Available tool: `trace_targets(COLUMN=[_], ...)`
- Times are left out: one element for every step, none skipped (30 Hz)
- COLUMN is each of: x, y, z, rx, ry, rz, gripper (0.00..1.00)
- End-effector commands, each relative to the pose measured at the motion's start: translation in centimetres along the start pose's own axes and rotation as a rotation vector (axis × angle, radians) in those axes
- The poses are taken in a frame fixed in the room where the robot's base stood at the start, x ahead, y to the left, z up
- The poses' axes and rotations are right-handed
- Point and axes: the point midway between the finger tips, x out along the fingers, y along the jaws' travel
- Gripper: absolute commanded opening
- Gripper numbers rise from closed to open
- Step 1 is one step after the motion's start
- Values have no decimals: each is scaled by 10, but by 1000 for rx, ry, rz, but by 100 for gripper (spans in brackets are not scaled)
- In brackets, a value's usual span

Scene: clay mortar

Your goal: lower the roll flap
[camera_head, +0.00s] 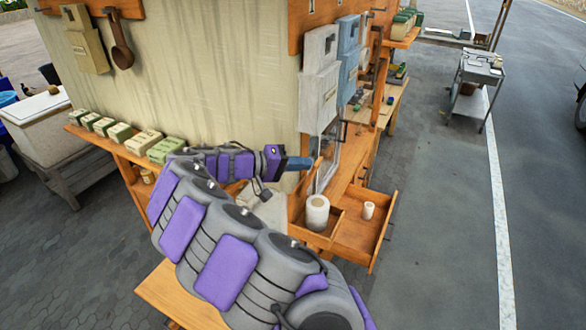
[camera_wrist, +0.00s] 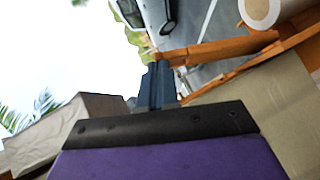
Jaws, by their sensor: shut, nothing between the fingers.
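My gripper (camera_head: 308,163) reaches right from the corner of the clay-coloured wall, with its dark blue fingers shut and empty. In the wrist view the closed fingers (camera_wrist: 156,82) point at a thin orange wooden piece (camera_wrist: 215,49). In the head view a narrow orange piece (camera_head: 313,174) stands steeply just beyond the fingertips; it looks like the raised roll flap, but I cannot be sure. Whether the fingers touch it is unclear. A white paper roll (camera_head: 317,214) stands in a wooden compartment below; its end also shows in the wrist view (camera_wrist: 262,10).
An open wooden drawer (camera_head: 378,240) holding a small roll (camera_head: 368,210) juts out at right. Grey and blue boxes (camera_head: 318,95) hang on the wall above. Small packets (camera_head: 120,131) line a shelf at left. A metal cart (camera_head: 476,85) stands far right on open paving.

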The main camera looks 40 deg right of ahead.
Motion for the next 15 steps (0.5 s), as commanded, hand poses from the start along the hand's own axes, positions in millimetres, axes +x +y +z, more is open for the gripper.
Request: trace_targets(x=[4,6,9,11,14,16,18,20,24,27,30,33,36,38,42], y=[-3,-2,-2,-2,-2,-2,-1,-1,-2,-2,-3,-2,-2,-4,-5], z=[5,8,10,12,14,18,20,22,24,27,31,34,37,39,43], rx=[25,39,58,72,86,106,124,141,163,179,196,222,241,261,287], ry=[-1,-2,-3,-2,-2,-2,-3,-2,0,-1,-3,-5,-3,-1,-2], rz=[-19,-32,-51,-66,-81,-101,-117,-134,-157,-174,-191,-215,-235,-256,-283], gripper=[0,0,0,0,0,0,0,0,0,0,0,0,0,0,0])
